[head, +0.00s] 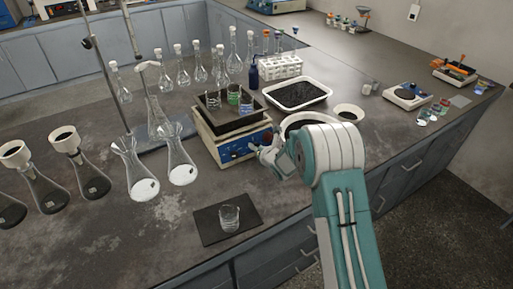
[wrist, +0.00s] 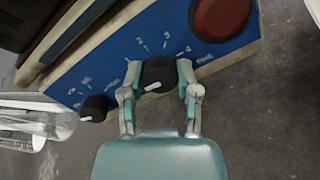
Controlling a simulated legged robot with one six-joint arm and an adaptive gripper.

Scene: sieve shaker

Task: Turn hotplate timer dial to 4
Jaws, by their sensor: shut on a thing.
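The hotplate (head: 212,143) stands on the bench with a dark tray of beakers on top and a blue front panel (wrist: 120,62). My gripper (head: 264,151) is at the right end of this panel. In the wrist view my gripper (wrist: 158,80) is shut on a black dial (wrist: 158,72), one finger on each side. The dial's white pointer line slants toward the lower left of the picture. A second black dial (wrist: 95,108) sits to the left, untouched. The fingers hide part of the markings.
A large red button (wrist: 220,17) is right of the held dial. Glass flasks (head: 182,165) stand left of the hotplate. A beaker (head: 229,217) sits on a dark mat in front. A white tray (head: 322,95) and bowls lie to the right.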

